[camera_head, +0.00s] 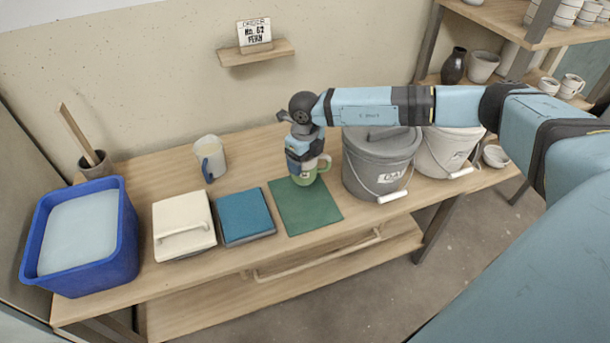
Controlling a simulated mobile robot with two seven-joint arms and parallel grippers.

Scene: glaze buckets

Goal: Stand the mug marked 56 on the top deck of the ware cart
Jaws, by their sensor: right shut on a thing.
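My right gripper (303,158) points down over the workbench and is shut on a green and pale mug (305,177). The mug is upright, with its handle to the right. It is at the back edge of a flat green mat (306,206); I cannot tell whether it touches the mat or the bench. The gripper covers part of the mug, and I cannot read a number on it. I cannot make out which thing is the ware cart. My left gripper is not in view.
A grey lidded bucket (379,168) stands close right of the held mug, with a white bucket (437,157) beyond. A blue tile (244,214), a cream lidded box (183,222) and a blue tub (127,243) are left. Shelves with pottery (500,17) stand at right.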

